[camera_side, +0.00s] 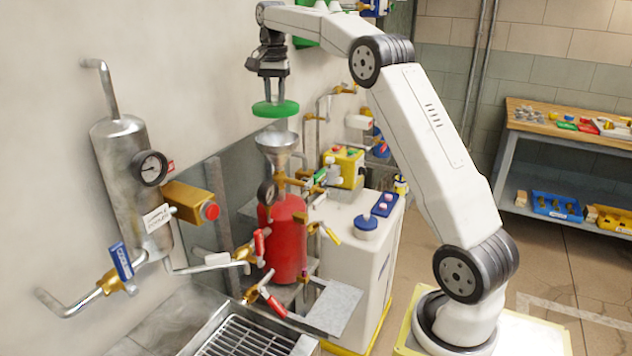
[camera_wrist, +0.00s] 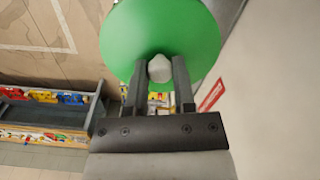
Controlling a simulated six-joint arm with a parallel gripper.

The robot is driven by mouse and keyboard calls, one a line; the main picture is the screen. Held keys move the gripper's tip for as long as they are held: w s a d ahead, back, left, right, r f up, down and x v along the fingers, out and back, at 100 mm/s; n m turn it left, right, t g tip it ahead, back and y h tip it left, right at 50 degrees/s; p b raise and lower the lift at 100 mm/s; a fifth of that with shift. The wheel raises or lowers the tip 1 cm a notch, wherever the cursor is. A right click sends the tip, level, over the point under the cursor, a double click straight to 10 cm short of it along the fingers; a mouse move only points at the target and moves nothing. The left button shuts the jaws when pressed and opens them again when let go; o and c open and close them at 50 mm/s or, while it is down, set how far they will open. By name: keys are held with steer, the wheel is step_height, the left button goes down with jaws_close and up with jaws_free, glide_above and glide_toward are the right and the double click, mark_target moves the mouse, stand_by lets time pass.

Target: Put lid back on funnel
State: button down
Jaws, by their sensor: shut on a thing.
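The green round lid (camera_side: 276,108) is held by my gripper (camera_side: 273,90) above the metal funnel (camera_side: 277,145). The lid hangs roughly level, with a clear gap between it and the funnel's rim. The funnel stands on top of the red tank (camera_side: 284,240). In the wrist view, the lid (camera_wrist: 160,28) fills the top middle, and my gripper (camera_wrist: 160,80) is shut on its pale knob (camera_wrist: 160,68). The lid hides the funnel in the wrist view.
A steel cylinder with a gauge (camera_side: 150,168) and brass valves are on the wall at left. A white cabinet (camera_side: 362,255) stands right of the tank. A workbench (camera_side: 565,130) with parts is at far right.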

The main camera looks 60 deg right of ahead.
steer(key=shift+f, duration=0.15)
steer(key=shift+f, duration=2.95)
steer(key=shift+f, duration=0.2)
stand_by(0.4)
jaws_free()
stand_by(0.6)
steer(key=shift+r, duration=0.15)
steer(key=shift+r, duration=3.35)
